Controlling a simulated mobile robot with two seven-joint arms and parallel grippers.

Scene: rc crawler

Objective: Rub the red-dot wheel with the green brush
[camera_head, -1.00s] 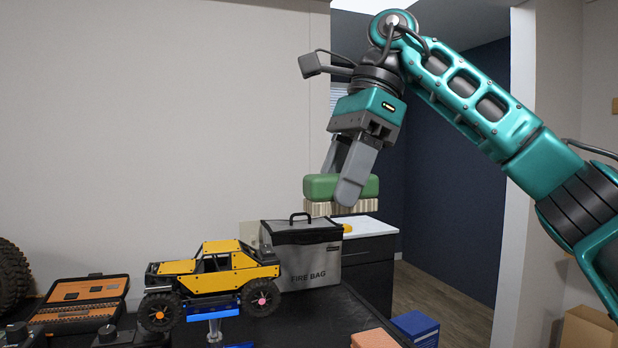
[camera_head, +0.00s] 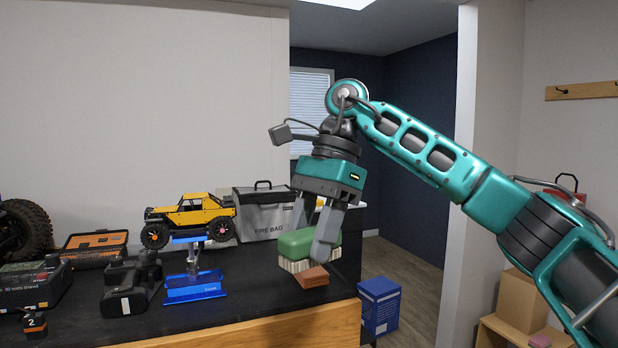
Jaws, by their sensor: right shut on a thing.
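The yellow crawler (camera_head: 190,211) sits raised on a blue stand (camera_head: 194,284) on the black bench. Its near right wheel (camera_head: 221,229) has a coloured hub, which shows as a pink-red dot. The green brush (camera_head: 297,243) has pale bristles pointing down. My right gripper (camera_head: 322,240) is shut on the brush and holds it low over the right end of the bench, right of the crawler and apart from it. The brush is just behind and beside an orange-brown block (camera_head: 312,277); whether they touch I cannot tell. My left gripper is not in view.
A grey fire bag (camera_head: 262,215) stands behind and right of the crawler. An orange case (camera_head: 95,243), a battery charger (camera_head: 32,286) and black devices (camera_head: 131,285) lie at the left. A large tyre (camera_head: 24,230) stands far left. A blue box (camera_head: 380,306) is beyond the bench's right end.

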